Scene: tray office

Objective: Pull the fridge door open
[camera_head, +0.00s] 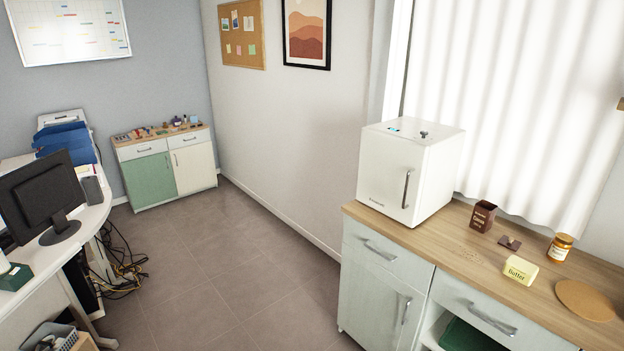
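A small white fridge (391,180) stands on the left end of a wood-topped counter at the right of the view. Its door faces the front left and looks shut. A dark vertical handle (406,189) sits near the door's right edge. Two small items, one blue and one dark, lie on top of the fridge. My gripper is not in view.
The counter (455,240) also holds a brown canister (483,216), its lid, a butter box (520,271), a jar (560,247) and a round board (585,300). A desk with a monitor (42,195) is at left, cables beside it. The middle floor (215,265) is clear.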

